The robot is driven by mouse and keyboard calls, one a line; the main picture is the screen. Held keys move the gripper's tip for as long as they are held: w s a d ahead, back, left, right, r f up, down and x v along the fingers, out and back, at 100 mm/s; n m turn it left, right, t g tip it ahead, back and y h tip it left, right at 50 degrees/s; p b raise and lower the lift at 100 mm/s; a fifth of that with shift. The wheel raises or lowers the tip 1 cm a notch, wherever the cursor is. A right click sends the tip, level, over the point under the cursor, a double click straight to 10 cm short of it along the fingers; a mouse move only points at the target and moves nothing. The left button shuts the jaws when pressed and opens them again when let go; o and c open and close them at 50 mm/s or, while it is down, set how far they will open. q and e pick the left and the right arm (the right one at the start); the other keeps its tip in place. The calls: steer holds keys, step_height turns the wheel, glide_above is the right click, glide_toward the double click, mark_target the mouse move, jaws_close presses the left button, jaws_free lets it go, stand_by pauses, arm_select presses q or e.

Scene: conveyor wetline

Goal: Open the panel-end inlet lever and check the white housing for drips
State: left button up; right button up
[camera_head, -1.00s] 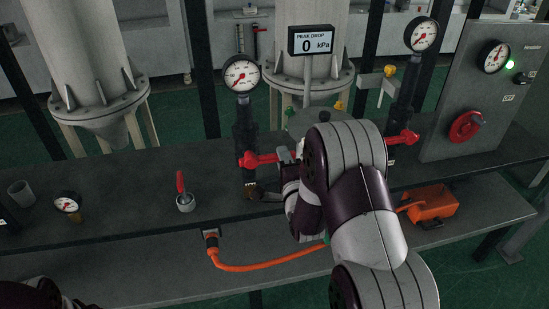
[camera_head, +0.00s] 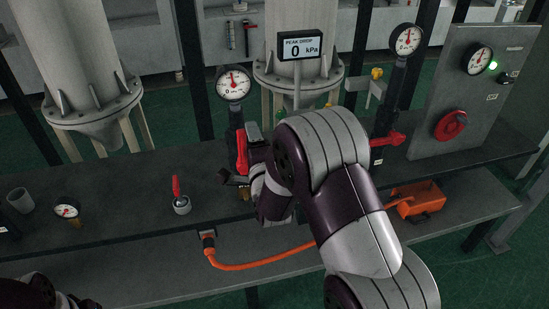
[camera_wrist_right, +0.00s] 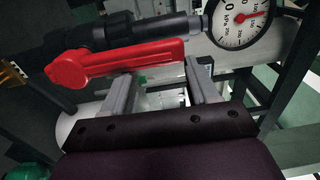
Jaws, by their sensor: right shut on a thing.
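The panel-end red lever (camera_head: 386,139) lies slantwise below the right-hand gauge, nearest the control panel. The other red lever (camera_head: 242,152) stands upright below the left-hand gauge; it crosses the right wrist view (camera_wrist_right: 115,62). My right gripper (camera_wrist_right: 158,90) is at this left-hand lever and shut on it, its two fingers at the lever's edge; in the head view my arm partly hides the contact. The white housing (camera_head: 290,82) stands behind my right arm, its lower part largely hidden; I can make out no drips. My left gripper is out of view.
The control panel (camera_head: 480,105) with a red rotary handle (camera_head: 450,124) stands at right. An orange box (camera_head: 418,199) and hose (camera_head: 255,266) lie on the lower shelf. A small red-handled valve (camera_head: 179,195), loose gauge (camera_head: 66,211) and grey cup (camera_head: 20,200) stand at left. The display (camera_head: 305,50) reads 0 kPa.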

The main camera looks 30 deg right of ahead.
steer(key=o, duration=0.5)
steer(key=shift+a+f, duration=0.2)
steer(key=shift+f, duration=0.3)
steer(key=shift+c, duration=0.2)
steer(key=shift+w+f, duration=0.1)
steer(key=v, duration=0.7)
steer(key=shift+b, duration=0.35)
steer(key=shift+d, duration=0.1)
